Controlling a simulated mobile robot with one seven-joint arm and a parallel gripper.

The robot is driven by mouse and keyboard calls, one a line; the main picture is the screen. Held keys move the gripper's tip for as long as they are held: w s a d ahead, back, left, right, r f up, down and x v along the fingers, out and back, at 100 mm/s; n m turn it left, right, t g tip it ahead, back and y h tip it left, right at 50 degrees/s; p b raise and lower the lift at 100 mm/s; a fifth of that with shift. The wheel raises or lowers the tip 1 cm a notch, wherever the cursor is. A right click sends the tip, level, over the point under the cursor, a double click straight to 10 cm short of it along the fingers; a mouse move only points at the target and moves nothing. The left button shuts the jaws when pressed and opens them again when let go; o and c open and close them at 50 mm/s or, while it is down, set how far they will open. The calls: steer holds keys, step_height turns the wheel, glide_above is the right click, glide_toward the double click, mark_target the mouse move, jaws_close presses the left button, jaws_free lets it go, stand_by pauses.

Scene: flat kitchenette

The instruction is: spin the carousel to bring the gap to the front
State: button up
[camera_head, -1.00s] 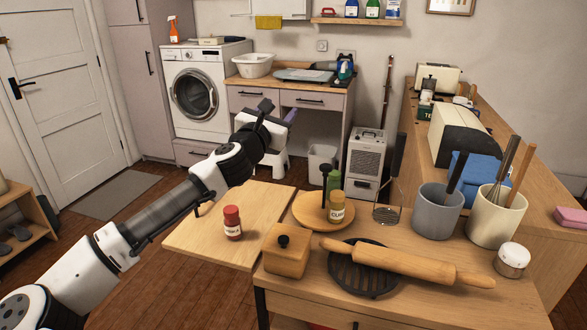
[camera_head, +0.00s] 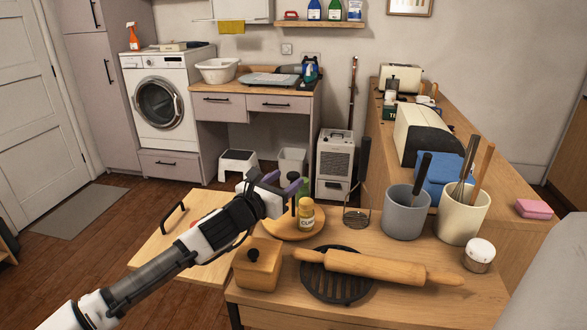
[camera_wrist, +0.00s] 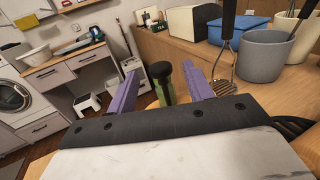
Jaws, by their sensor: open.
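The carousel is a round wooden turntable (camera_head: 280,233) on the counter in the head view, partly covered by my arm. A yellow-labelled jar (camera_head: 306,217) stands at its right side. Behind it a green bottle (camera_head: 303,187) shows partly, beside a thin dark upright piece (camera_head: 294,208). My gripper (camera_head: 288,182) reaches over the carousel from the left with its purple fingers apart. In the wrist view the green bottle with a black cap (camera_wrist: 161,72) appears between the open fingers, my gripper (camera_wrist: 161,84) there looking empty; contact cannot be told. The gap is not clearly visible.
A wooden box (camera_head: 257,266), a black round trivet (camera_head: 335,288) and a rolling pin (camera_head: 380,268) lie in front. A wire masher (camera_head: 356,217), grey crock (camera_head: 404,216) and cream crock (camera_head: 462,216) stand right.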

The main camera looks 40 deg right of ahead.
mark_target(289, 177)
steer(key=shift+p+x, duration=0.5)
steer(key=shift+x, duration=1.75)
jaws_close()
